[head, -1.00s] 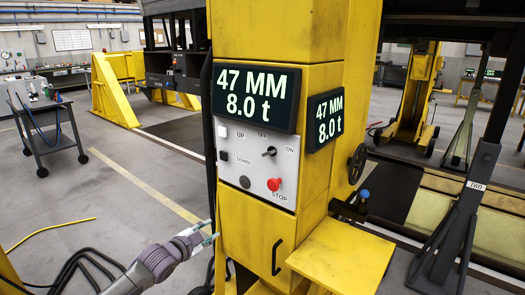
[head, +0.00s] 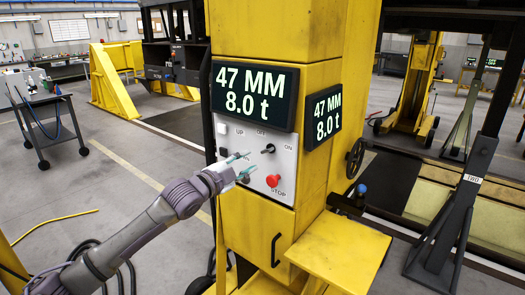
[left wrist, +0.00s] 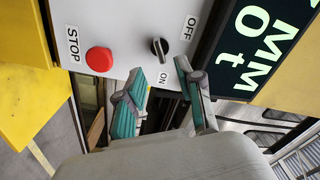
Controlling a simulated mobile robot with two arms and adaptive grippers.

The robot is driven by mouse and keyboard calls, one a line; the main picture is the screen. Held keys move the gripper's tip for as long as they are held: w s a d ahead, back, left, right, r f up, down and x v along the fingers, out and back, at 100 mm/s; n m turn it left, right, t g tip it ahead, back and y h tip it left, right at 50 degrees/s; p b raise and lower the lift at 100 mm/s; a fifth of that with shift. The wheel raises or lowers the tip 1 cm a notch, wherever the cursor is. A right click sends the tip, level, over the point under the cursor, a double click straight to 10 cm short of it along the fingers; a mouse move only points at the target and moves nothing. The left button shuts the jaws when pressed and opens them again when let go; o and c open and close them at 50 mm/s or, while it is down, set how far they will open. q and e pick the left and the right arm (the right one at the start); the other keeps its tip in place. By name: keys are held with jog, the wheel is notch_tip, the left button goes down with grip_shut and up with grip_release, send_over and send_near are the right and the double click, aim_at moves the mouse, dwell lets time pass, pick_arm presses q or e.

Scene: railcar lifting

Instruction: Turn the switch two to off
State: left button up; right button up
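The black rotary switch (head: 268,148) is on the grey control panel (head: 230,150) of the yellow column, between the OFF and ON labels. In the left wrist view the switch (left wrist: 159,47) has a pale line that seems to run towards the ON label. My left gripper (head: 246,166) is in front of the panel, just left of and slightly below the switch. In the left wrist view its two teal fingers (left wrist: 162,95) are spread, with nothing between them, and the switch is beyond their tips. The fingers partly cover the lower-left panel. My right gripper is out of view.
A red STOP button (head: 273,181) is below the switch, close to the gripper. A display (head: 254,97) above reads 47 MM, 8.0 t. A yellow ledge (head: 340,248) juts out at lower right. A stand (head: 455,205) is at right.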

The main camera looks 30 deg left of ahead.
aim_at(264, 152)
pick_arm(q)
jog(key=w+p, duration=0.1)
jog(key=w, duration=0.2)
jog(key=w+p, duration=0.1)
jog(key=w, duration=0.2)
jog(key=shift+w+d+r, duration=0.1)
jog(key=shift+w+d, duration=0.05)
jog(key=shift+d, duration=0.05)
jog(key=shift+w, duration=0.65)
grip_shut()
